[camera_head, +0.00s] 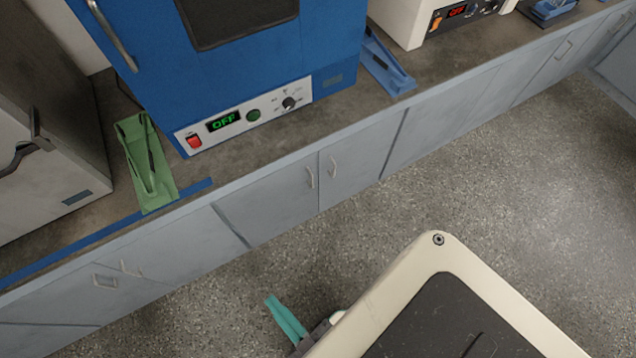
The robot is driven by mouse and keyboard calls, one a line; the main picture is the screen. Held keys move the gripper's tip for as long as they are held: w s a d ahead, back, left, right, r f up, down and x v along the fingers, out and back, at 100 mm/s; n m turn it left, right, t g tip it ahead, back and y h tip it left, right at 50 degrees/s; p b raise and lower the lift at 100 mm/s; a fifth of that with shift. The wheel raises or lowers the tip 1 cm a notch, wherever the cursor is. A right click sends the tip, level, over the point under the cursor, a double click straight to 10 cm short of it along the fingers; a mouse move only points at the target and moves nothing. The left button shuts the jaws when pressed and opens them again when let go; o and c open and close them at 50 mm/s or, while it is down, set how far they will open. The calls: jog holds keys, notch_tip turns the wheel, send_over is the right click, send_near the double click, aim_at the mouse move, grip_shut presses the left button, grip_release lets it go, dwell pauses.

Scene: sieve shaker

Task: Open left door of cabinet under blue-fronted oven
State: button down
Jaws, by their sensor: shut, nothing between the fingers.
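The blue-fronted oven (265,60) stands on the counter, with a control strip reading OFF. Under it is a cabinet with two grey-blue doors, both closed. My gripper (273,303), with teal fingers, shows at the bottom of the picture, above the floor in front of the cabinet. It is shut and empty, well apart from the left door and its handle. The rest of my arm is mostly hidden.
The counter (225,163) holds a green tool or holder (148,165), a blue one (385,65), a grey appliance (45,170) at left and a white device (415,22). Other closed cabinets continue both ways. The speckled floor (450,195) before them is clear.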

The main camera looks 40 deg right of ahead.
jog(key=w+d+f+n+g+h, duration=0.1)
jog(key=w+d+f+g+h, duration=0.15)
jog(key=f, duration=0.95)
jog(key=w+d+f+n+g+h, duration=0.1)
jog(key=w+d+f+g, duration=0.15)
jog(key=f, duration=0.85)
jog(key=w+d+f+n+g+h, duration=0.1)
jog(key=d+f+g, duration=0.15)
jog(key=f, duration=0.95)
jog(key=w+d+f+g+h, duration=0.2)
jog(key=w+d+h, duration=0.4)
jog(key=w+d, duration=0.3)
jog(key=w+d+r+h, duration=0.6)
jog(key=w+r+h, duration=0.1)
jog(key=w+r, duration=0.35)
jog(key=x, duration=1)
jog(key=shift+d+f, duration=0.15)
jog(key=shift+f, duration=0.1)
